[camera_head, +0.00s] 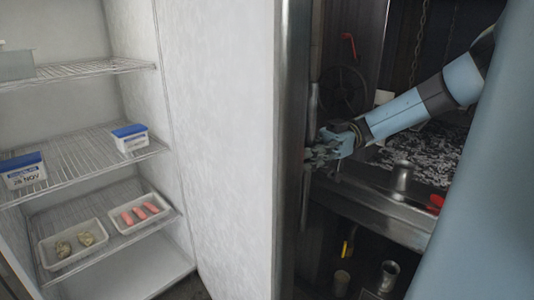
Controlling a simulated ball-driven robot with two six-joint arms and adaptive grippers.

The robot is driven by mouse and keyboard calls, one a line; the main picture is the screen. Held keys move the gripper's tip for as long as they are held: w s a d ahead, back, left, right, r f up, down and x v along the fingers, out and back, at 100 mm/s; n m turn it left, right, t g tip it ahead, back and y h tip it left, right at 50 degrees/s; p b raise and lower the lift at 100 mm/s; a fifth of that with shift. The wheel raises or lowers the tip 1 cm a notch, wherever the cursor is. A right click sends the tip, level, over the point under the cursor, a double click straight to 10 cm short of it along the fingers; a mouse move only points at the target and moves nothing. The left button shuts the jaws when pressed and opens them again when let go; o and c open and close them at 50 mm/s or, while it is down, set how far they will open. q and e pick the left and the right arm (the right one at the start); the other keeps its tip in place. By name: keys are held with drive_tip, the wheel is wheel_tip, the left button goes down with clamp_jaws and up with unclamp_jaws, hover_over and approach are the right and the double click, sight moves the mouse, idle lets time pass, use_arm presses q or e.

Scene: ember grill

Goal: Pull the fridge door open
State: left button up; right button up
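The fridge door (235,140) stands wide open, with its pale inner panel facing me and its metal edge towards the right. The fridge interior (150,265) is exposed on the left. A vertical handle (312,110) runs along the outer side of the door. My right gripper (318,153) is at the handle, its fingers overlapping the bar at mid height. Whether the fingers are closed around the bar is too small and dark to tell. My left gripper is not in view.
Wire shelves (95,68) hold blue-lidded tubs (130,138), a tray with pink pieces (138,213) and a tray with pale lumps (72,246). Behind the door is a grill with dark coals (425,155), a metal cup (403,175) and a handwheel (343,90).

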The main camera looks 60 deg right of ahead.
drive_tip(key=shift+o, duration=1.3)
drive_tip(key=shift+s, duration=0.1)
drive_tip(key=v, duration=0.7)
drive_tip(key=shift+d, duration=0.2)
